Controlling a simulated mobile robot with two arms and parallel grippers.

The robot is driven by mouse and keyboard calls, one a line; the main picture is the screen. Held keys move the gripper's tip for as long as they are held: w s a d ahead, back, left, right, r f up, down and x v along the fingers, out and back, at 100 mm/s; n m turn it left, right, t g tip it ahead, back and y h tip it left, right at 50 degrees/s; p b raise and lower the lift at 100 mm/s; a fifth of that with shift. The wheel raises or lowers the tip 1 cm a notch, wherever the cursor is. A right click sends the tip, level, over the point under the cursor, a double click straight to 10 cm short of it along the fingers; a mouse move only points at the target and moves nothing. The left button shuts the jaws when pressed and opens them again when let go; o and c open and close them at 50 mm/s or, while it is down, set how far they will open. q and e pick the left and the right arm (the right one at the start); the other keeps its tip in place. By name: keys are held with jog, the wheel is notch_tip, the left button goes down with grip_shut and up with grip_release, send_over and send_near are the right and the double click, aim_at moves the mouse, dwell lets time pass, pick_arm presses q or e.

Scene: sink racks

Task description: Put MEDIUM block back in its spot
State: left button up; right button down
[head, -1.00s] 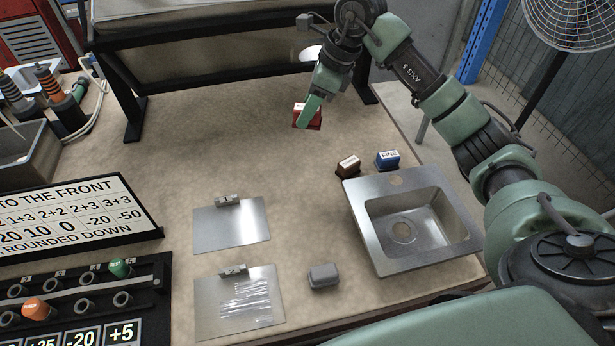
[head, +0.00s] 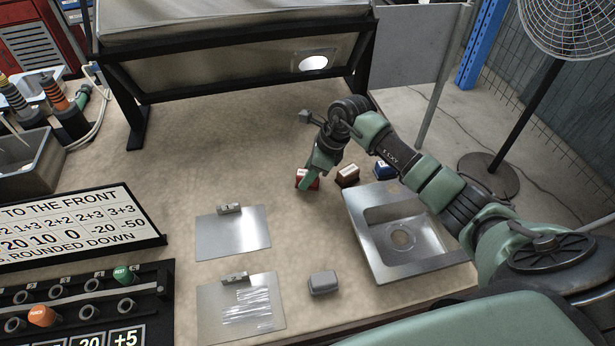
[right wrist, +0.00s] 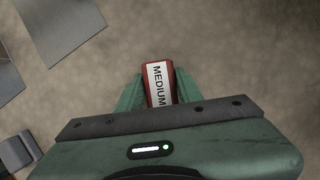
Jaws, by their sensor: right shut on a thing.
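The MEDIUM block (head: 309,178) is red with a white label and stands to the left of the brown and blue blocks in the head view. My right gripper (head: 309,181) is shut on it. In the right wrist view, the MEDIUM block (right wrist: 159,83) sits between the two green fingers (right wrist: 158,90), its label readable. I cannot tell whether its underside touches the table. The brown block (head: 347,175) and the blue block (head: 384,170) stand in a row behind the sink. My left gripper is not in view.
The metal sink (head: 362,232) lies at the right of the table. Two metal plates (head: 232,245) (head: 212,310) and a grey block (head: 323,283) lie in front. A number sign (head: 75,228) and a peg rack (head: 150,278) are at the left. The middle of the table is clear.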

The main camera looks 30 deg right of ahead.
jog(key=shift+f, duration=0.9)
jog(key=c, duration=0.9)
grip_release()
jog(key=shift+c, duration=0.2)
jog(key=shift+d+r, duration=0.15)
jog(key=shift+r, duration=0.35)
jog(key=b+v, duration=0.1)
jog(key=v, duration=1)
jog(key=shift+s+r, duration=0.1)
jog(key=shift+r, duration=0.05)
